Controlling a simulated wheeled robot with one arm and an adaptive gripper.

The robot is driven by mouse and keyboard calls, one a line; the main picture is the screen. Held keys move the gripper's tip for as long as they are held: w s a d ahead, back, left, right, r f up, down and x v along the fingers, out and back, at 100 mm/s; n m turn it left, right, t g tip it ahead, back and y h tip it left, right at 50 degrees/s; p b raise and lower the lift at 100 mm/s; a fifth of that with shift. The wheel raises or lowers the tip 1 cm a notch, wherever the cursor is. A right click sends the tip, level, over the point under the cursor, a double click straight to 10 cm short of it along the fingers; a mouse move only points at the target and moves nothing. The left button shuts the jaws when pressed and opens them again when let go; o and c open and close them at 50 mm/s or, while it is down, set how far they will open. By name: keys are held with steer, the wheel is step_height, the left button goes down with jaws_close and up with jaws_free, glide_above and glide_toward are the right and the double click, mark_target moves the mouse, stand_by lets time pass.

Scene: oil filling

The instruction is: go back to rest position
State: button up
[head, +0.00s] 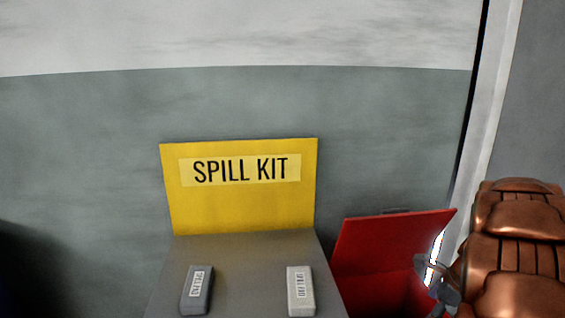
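My copper-coloured arm (515,250) fills the lower right of the head view. Dark grey parts at its left side look like part of my gripper (438,281), in front of the red bin's right side. Its fingertips are not clear, and I cannot tell whether it is open or shut. I see nothing held in it, though much of it is hidden or cut off by the lower edge.
A grey stand (245,250) with a yellow SPILL KIT sign (240,210) carries a dark grey pad (197,290) and a lighter pad (300,291). A red bin (385,294) with a raised lid (392,240) stands right of it, close to my arm. A wall (80,150) is behind.

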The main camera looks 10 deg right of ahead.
steer(key=s+a+n+g+b, duration=0.25)
steer(key=a+n, duration=0.35)
steer(key=a, duration=0.4)
steer(key=s+a+n+g+b, duration=0.15)
steer(key=s+a+n, duration=0.25)
steer(key=a+n, duration=0.5)
steer(key=s+a+f+n+g+h+b, duration=0.1)
steer(key=s+a+f+n+b, duration=0.1)
steer(key=s+a+n, duration=0.5)
steer(key=s+a+f+n+g+h+b, duration=0.1)
steer(key=s+a+n+b, duration=0.1)
steer(key=s+a+n, duration=0.55)
steer(key=s+d+r+m+p, duration=0.1)
steer(key=r+p, duration=0.9)
steer(key=r, duration=0.1)
steer(key=s+d+r+m+t+p, duration=0.1)
steer(key=d+r+p, duration=0.1)
steer(key=r+p, duration=0.8)
steer(key=shift+r+p, duration=0.3)
steer(key=shift+r, duration=0.35)
steer(key=shift+c, duration=0.2)
